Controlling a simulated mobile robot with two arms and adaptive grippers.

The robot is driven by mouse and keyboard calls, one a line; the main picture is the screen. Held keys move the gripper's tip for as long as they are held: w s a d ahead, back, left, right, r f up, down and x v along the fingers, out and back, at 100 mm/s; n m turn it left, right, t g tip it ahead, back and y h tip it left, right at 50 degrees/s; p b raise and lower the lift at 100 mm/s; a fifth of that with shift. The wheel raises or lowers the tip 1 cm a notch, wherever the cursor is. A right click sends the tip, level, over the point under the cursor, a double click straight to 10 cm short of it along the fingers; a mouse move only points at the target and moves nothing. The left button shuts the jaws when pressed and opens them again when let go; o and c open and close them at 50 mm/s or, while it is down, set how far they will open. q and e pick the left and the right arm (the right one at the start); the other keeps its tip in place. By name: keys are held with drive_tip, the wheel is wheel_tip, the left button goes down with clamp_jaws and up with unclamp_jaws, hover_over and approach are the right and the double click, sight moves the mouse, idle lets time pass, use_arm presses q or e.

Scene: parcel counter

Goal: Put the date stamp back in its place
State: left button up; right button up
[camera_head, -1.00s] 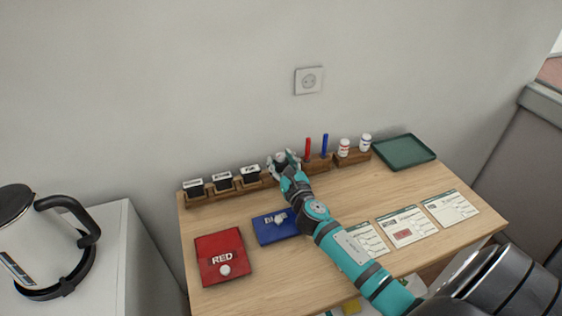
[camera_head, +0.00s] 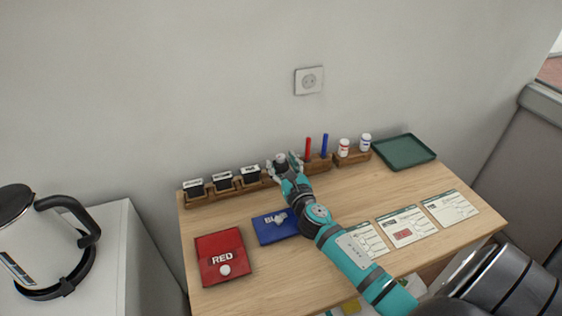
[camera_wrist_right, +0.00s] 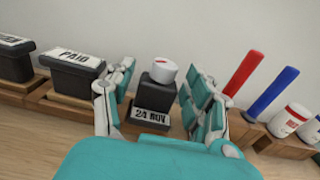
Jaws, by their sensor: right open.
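The date stamp (camera_wrist_right: 157,90) is black with a white knob and a label reading "24 NOV". In the right wrist view it stands upright at the wooden rack, between the PAID stamp (camera_wrist_right: 75,70) and the red marker. My right gripper (camera_wrist_right: 160,95) is open, with one finger on each side of the stamp and visible gaps. In the head view my right gripper (camera_head: 285,166) is at the back of the desk and largely hides the stamp, with only its pale top (camera_head: 281,158) showing. Whether the stamp is fully seated cannot be told. My left gripper is not in view.
Several stamps stand in the rack (camera_head: 205,197) to the left. The red marker (camera_head: 307,148), blue marker (camera_head: 324,145) and two small bottles (camera_head: 344,147) are close on the right. Red (camera_head: 222,255) and blue (camera_head: 270,229) ink pads, forms (camera_head: 408,225) and a green tray (camera_head: 404,151) lie on the desk.

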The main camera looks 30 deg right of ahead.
drive_tip(key=shift+v, duration=2.1)
drive_tip(key=shift+o, duration=0.4)
drive_tip(key=o, duration=0.5)
